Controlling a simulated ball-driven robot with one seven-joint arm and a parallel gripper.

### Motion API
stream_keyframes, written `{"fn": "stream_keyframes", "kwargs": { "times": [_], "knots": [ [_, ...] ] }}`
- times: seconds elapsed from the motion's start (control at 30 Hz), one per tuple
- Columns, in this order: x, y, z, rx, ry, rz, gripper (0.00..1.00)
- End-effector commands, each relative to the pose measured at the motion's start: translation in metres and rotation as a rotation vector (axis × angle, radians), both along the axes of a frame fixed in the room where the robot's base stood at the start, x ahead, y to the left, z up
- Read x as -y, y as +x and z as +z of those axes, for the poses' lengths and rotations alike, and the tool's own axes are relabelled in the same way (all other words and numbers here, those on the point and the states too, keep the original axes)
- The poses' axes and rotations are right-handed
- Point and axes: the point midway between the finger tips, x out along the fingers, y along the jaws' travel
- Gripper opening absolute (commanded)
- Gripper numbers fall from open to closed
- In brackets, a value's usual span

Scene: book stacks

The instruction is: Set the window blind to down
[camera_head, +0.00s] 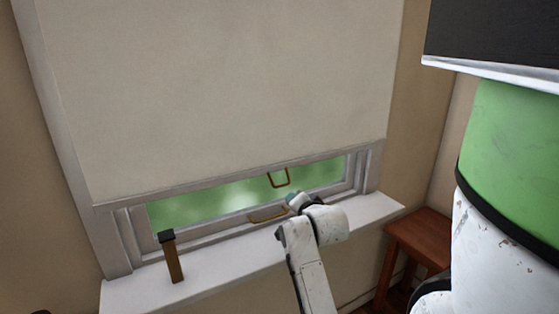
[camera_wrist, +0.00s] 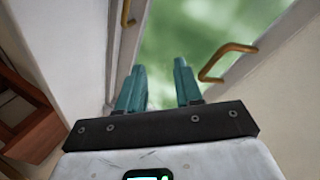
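The window blind (camera_head: 225,90) is a plain cream sheet covering most of the window. Its lower edge hangs above the sill, leaving a strip of green glass bare. A brass loop handle (camera_head: 279,179) hangs at the blind's lower edge. My gripper (camera_head: 290,199) is just below that handle, in front of the window. In the wrist view, my gripper (camera_wrist: 161,88) has its two teal fingers apart with nothing between them.
A second brass handle (camera_head: 267,214) is on the window's lower frame. An upright brown object with a dark top (camera_head: 172,258) stands on the white sill (camera_head: 225,272). A reddish wooden stool (camera_head: 420,237) stands to the right. A green and white cylindrical shape fills the far right.

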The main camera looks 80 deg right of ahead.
Motion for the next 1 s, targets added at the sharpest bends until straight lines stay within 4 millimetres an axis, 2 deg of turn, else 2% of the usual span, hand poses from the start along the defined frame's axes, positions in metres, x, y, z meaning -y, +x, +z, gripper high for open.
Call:
{"fn": "stream_keyframes", "kwargs": {
  "times": [0.03, 0.2, 0.43, 0.57, 1.0],
  "knots": [
    [-0.008, -0.006, 0.022, 0.104, 0.038, 0.005, 0.35],
    [-0.029, -0.01, 0.049, 0.401, 0.151, 0.033, 0.35],
    [-0.037, -0.009, 0.058, 0.54, 0.208, 0.049, 0.35],
    [-0.027, 0.0, 0.055, 0.541, 0.21, 0.05, 0.35],
    [0.029, 0.046, 0.04, 0.538, 0.208, 0.05, 0.35]
  ]
}}
